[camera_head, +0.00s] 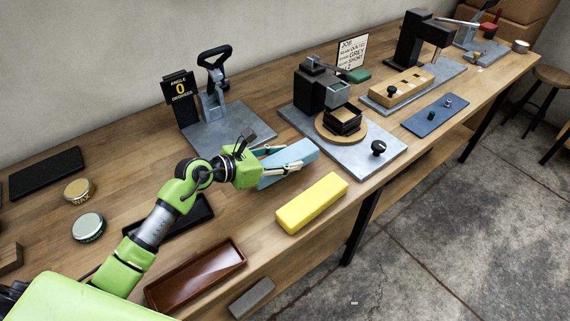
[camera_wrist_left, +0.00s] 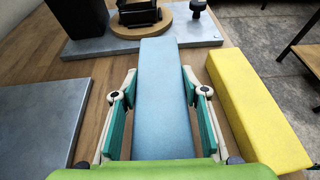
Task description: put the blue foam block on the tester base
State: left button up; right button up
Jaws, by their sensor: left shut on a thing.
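The blue foam block (camera_head: 290,160) is held lengthwise between the fingers of my left gripper (camera_head: 284,158), which is shut on it. In the left wrist view the blue block (camera_wrist_left: 164,95) points away from the palm, with a green-padded finger on each side. Whether its underside touches the table is hard to tell. A flat grey base plate (camera_head: 228,137) with a black clamp device and a sign reading "ANGLE 0 DEGREES" lies behind the gripper. It also shows bare at the left of the wrist view (camera_wrist_left: 40,115). My right gripper is not in view.
A yellow block (camera_head: 312,203) lies beside the blue one, near the table's front edge. A second grey plate (camera_head: 377,157) carries a black device and round wooden disc. A brown tray (camera_head: 196,276) and dark tray (camera_head: 180,222) lie near my arm. Several tools stand farther right.

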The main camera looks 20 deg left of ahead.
pick_arm(q)
jog(key=shift+f+p, duration=0.45)
jog(key=shift+f, duration=0.95)
jog(key=shift+f, duration=0.2)
jog(key=o, duration=1.1)
